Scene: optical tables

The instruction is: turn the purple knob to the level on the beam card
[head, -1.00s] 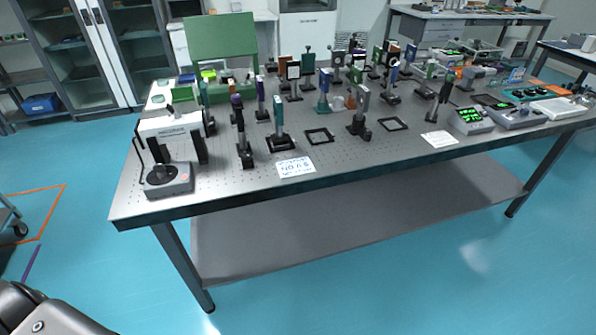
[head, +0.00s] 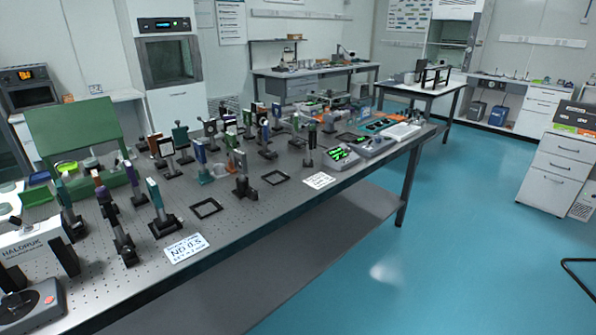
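A white card (head: 184,247) with blue writing, seeming to read "ND 0.5", lies flat at the table's front edge. A second white card (head: 319,180) with small unreadable print lies farther right. I cannot tell which is the beam card. Neither of my grippers is in view.
The perforated optical table (head: 225,245) carries several post mounts and two flat black frames (head: 206,208). A grey control box (head: 30,303) sits at the near left, and a device with a green display (head: 342,156) at the right. Blue floor (head: 440,270) is clear in front.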

